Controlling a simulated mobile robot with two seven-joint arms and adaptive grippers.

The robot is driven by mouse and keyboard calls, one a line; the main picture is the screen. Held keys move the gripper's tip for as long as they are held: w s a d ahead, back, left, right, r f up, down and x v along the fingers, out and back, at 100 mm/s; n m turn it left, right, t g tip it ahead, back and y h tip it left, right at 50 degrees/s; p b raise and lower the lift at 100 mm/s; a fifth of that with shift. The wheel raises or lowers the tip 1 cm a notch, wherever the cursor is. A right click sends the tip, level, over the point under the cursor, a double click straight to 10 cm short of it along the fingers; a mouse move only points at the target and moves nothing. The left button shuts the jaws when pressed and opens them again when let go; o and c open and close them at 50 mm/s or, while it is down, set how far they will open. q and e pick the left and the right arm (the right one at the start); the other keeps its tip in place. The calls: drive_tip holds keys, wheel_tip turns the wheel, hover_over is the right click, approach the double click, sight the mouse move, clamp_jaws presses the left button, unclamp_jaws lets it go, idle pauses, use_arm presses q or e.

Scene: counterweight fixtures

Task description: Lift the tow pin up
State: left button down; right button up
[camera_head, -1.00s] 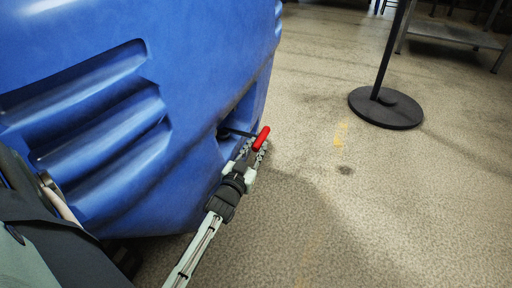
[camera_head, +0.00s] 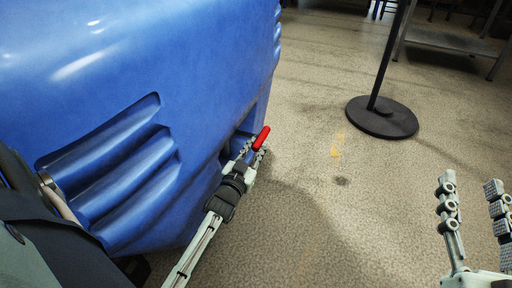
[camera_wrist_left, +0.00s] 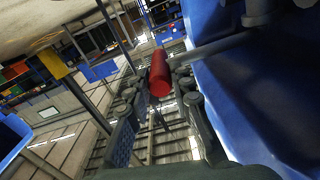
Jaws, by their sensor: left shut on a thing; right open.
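The tow pin shows a red grip (camera_head: 262,138) at the recess on the right edge of the big blue body (camera_head: 150,60). In the left wrist view its red grip (camera_wrist_left: 160,74) lies between my fingers, and a grey bar (camera_wrist_left: 215,46) runs from it toward the blue side. My left gripper (camera_head: 254,148) is shut on the tow pin. How deep the pin sits in the recess is hidden in the head view. My right gripper (camera_head: 474,200) is open and empty over the floor at the lower right.
A black post on a round base (camera_head: 382,117) stands on the floor at the upper right. A grey metal table (camera_head: 455,40) is behind it. The speckled floor (camera_head: 320,210) between the blue body and my right gripper is clear.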

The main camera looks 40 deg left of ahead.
use_arm(q)
drive_tip(key=shift+r, duration=0.4)
drive_tip(key=c, duration=1.5)
unclamp_jaws()
drive_tip(key=shift+r, duration=0.1)
drive_tip(key=shift+o, duration=0.9)
drive_tip(key=shift+f, duration=0.2)
drive_tip(key=v, duration=1.2)
